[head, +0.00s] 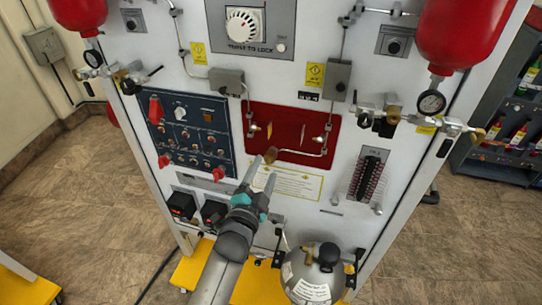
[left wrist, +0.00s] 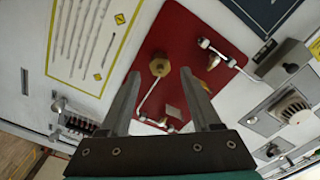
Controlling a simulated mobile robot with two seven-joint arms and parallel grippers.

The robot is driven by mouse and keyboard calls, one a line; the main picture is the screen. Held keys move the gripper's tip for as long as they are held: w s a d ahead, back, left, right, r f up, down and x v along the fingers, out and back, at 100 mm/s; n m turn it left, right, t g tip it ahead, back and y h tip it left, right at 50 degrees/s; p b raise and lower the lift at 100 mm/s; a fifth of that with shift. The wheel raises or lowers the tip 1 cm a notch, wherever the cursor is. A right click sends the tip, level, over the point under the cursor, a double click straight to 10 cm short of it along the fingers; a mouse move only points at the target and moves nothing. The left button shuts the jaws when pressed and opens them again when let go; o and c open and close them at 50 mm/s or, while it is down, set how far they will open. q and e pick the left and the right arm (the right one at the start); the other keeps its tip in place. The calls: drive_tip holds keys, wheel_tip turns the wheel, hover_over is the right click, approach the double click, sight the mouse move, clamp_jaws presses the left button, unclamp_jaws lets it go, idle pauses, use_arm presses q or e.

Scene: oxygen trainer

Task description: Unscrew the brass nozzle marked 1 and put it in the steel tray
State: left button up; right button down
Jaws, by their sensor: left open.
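A brass nozzle (head: 271,154) sits at the lower edge of the red panel, on the end of a thin pipe. In the left wrist view this nozzle (left wrist: 160,65) shows between my fingertips, slightly beyond them. Two more brass-tipped fittings (head: 251,130) (head: 318,139) are on the red panel (head: 285,117). I cannot read any number by them. My left gripper (head: 269,179) is open and empty, pointing at the lower nozzle; its fingers (left wrist: 160,74) spread around the nozzle's line without visible contact. My right gripper is not in view. I cannot make out the steel tray.
The panel stands upright on the white trainer front. Thin pipes (head: 305,153) run close to the nozzles. A grey round tank (head: 325,258) is low in front, beside my left arm. A blue switch panel (head: 188,130) is to the left, gauges and red cylinders (head: 462,30) above.

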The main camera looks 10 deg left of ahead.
use_arm(q)
drive_tip(key=shift+m, duration=0.3)
drive_tip(key=m, duration=0.3)
drive_tip(key=m+b, duration=0.1)
drive_tip(key=m, duration=0.2)
drive_tip(key=shift+m, duration=0.3)
drive_tip(key=m+b, duration=0.1)
drive_tip(key=m, duration=0.2)
idle(0.3)
